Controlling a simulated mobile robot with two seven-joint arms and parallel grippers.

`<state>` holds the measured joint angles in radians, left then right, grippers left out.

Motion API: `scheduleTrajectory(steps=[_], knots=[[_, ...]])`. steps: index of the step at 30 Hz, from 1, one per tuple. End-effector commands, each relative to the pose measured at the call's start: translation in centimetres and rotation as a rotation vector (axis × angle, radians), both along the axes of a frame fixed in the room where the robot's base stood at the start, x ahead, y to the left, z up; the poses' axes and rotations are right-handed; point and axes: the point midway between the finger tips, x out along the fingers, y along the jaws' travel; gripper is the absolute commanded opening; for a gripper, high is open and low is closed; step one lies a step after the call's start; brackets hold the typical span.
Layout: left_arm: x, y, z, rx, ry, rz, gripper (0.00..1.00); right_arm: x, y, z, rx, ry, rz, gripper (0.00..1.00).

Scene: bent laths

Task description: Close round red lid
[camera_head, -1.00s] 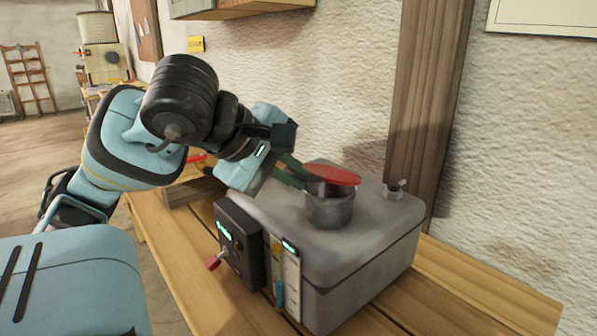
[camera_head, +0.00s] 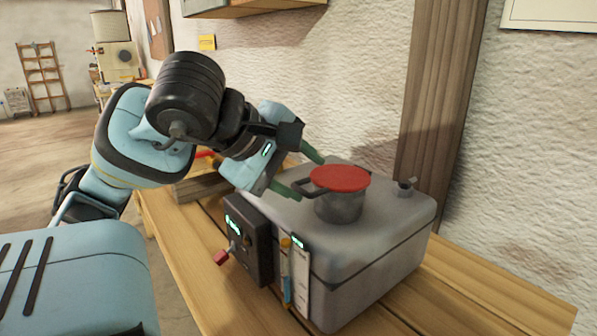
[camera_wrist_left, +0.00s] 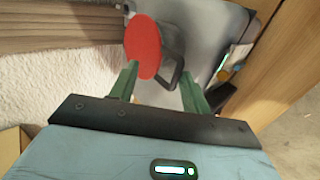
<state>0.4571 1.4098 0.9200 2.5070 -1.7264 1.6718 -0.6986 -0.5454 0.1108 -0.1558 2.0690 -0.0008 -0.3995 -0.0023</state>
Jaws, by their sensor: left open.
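The round red lid (camera_head: 340,178) lies flat over the top of a grey cylindrical neck (camera_head: 339,207) on a grey metal box. It looks level, but I cannot tell whether it is latched. A dark loop handle (camera_head: 312,187) sticks out on the side towards my left gripper. My left gripper (camera_head: 303,178) is open, its green fingers apart around the handle's end, with nothing visibly clamped. In the left wrist view the red lid (camera_wrist_left: 143,46) and the handle (camera_wrist_left: 176,77) lie just beyond the open fingers (camera_wrist_left: 160,82). My right gripper is not in view.
The grey box (camera_head: 385,240) stands on a wooden bench (camera_head: 470,285) by a rough white wall. Its front carries a dark panel with a red-tipped lever (camera_head: 222,256) and a gauge (camera_head: 295,275). A small metal fitting (camera_head: 405,187) sits at its back right corner. A wooden post rises behind.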

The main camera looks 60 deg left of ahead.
Motion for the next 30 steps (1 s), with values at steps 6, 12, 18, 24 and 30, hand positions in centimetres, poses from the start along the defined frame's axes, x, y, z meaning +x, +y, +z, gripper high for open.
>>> scheduleTrajectory(steps=[6, 12, 18, 24, 30], knots=[[-0.9, -0.1, 0.9, 0.000, -0.004, 0.001, 0.47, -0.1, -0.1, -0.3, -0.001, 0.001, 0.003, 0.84], [-2.5, -0.3, 2.3, 0.000, -0.004, 0.001, 0.47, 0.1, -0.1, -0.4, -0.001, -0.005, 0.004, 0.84], [-4.0, -0.4, 3.7, 0.001, -0.004, 0.001, 0.47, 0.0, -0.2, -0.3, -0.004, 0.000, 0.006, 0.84], [-5.6, -0.6, 5.1, -0.001, -0.005, 0.001, 0.47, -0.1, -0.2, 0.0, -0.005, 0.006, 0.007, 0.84], [-6.6, -0.7, 5.9, 0.000, -0.001, 0.000, 0.47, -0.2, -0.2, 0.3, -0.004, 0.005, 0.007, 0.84]])
